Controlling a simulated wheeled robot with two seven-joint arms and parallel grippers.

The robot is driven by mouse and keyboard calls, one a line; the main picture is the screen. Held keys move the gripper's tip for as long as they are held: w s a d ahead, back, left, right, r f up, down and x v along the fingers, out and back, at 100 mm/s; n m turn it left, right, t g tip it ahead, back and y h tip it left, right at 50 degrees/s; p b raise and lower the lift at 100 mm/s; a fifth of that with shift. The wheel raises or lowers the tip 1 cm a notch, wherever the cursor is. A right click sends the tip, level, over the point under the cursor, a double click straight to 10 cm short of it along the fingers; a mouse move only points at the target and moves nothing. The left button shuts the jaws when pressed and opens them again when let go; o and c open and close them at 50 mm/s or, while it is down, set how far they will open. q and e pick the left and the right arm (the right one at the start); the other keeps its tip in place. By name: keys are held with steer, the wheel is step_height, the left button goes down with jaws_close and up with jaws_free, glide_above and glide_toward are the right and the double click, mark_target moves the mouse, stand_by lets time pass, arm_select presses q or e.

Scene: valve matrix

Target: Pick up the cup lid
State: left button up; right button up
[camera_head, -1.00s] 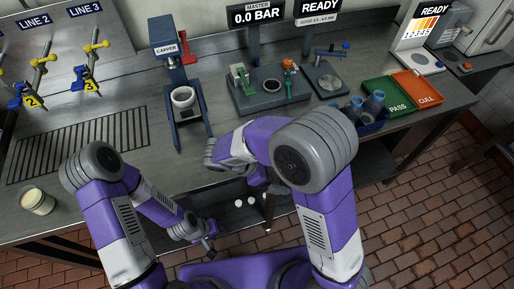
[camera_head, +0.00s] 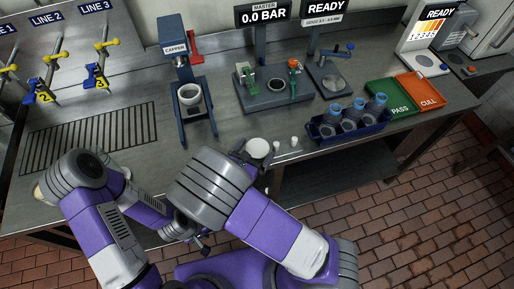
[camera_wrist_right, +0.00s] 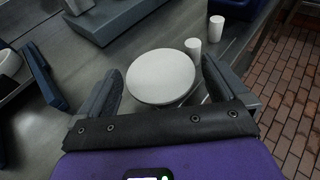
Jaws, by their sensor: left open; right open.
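The cup lid, a flat white disc (camera_head: 258,148), lies near the front edge of the bench in the head view. It also shows in the right wrist view (camera_wrist_right: 160,76), between the fingers of my right gripper (camera_wrist_right: 162,66). These fingers are open on either side of it; I cannot tell whether they touch it. In the head view my right gripper is mostly hidden by my own arm. My left gripper (camera_head: 203,243) is low in front of the bench, away from the lid, and open.
Two small white cylinders (camera_wrist_right: 193,47) (camera_wrist_right: 216,28) stand just beyond the lid. A capper (camera_head: 176,62) holding a white cup (camera_head: 189,95) is behind. A blue rack (camera_head: 350,128) with several bottles is at right. A grated area (camera_head: 85,135) is at left.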

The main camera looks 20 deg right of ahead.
steer(key=shift+x, duration=1)
steer(key=shift+c, duration=0.2)
steer(key=c, duration=0.8)
